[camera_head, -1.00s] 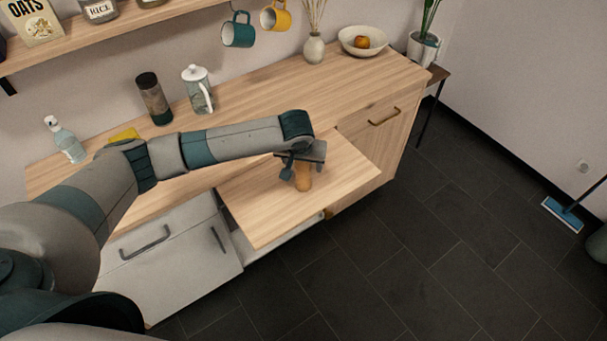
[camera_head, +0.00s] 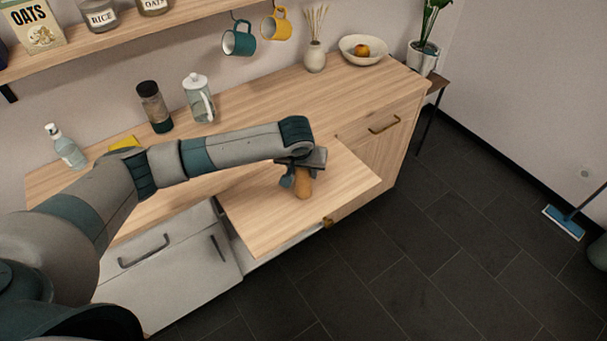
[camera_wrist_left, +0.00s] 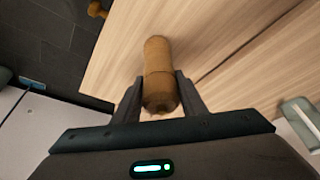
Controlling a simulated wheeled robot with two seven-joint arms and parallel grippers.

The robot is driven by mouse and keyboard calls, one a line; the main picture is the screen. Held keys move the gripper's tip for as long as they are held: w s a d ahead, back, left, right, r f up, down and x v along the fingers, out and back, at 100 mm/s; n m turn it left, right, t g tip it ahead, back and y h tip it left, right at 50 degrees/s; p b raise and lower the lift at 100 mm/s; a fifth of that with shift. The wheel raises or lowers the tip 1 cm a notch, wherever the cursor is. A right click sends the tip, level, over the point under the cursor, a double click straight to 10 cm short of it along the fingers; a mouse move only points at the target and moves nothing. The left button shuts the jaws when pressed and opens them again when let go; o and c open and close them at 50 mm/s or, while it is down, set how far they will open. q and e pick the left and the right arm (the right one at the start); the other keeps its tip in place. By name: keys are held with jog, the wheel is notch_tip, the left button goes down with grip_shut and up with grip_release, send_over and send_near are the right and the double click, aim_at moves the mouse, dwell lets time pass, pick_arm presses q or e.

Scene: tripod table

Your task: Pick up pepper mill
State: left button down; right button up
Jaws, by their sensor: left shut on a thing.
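The pepper mill (camera_head: 304,187) is a brown wooden turned piece standing over the pulled-out wooden board (camera_head: 262,222) in the head view. My left gripper (camera_head: 296,174) is at its upper part, with the arm reaching in from the left. In the left wrist view the pepper mill (camera_wrist_left: 158,72) sits between the two dark fingers of my left gripper (camera_wrist_left: 158,98), which are shut on it. I cannot tell whether its base still touches the board. My right gripper is not in view.
On the counter behind stand a dark-lidded jar (camera_head: 155,106), a glass jug with a white lid (camera_head: 199,98), a soap bottle (camera_head: 66,147) and a yellow sponge (camera_head: 124,143). A vase (camera_head: 315,57) and a bowl (camera_head: 363,49) stand farther right.

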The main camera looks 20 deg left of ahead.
pick_arm(q)
jog(key=shift+r, duration=0.4)
notch_tip(320, 180, up, 2)
jog(key=shift+r+b, duration=0.2)
jog(key=shift+b, duration=0.65)
jog(key=s+d+r+b, duration=0.2)
jog(key=d+r, duration=0.5)
jog(key=d, duration=0.4)
jog(key=shift+s+d+r+b, duration=0.15)
jog(key=shift+s+d+b, duration=0.1)
jog(key=shift+b, duration=0.5)
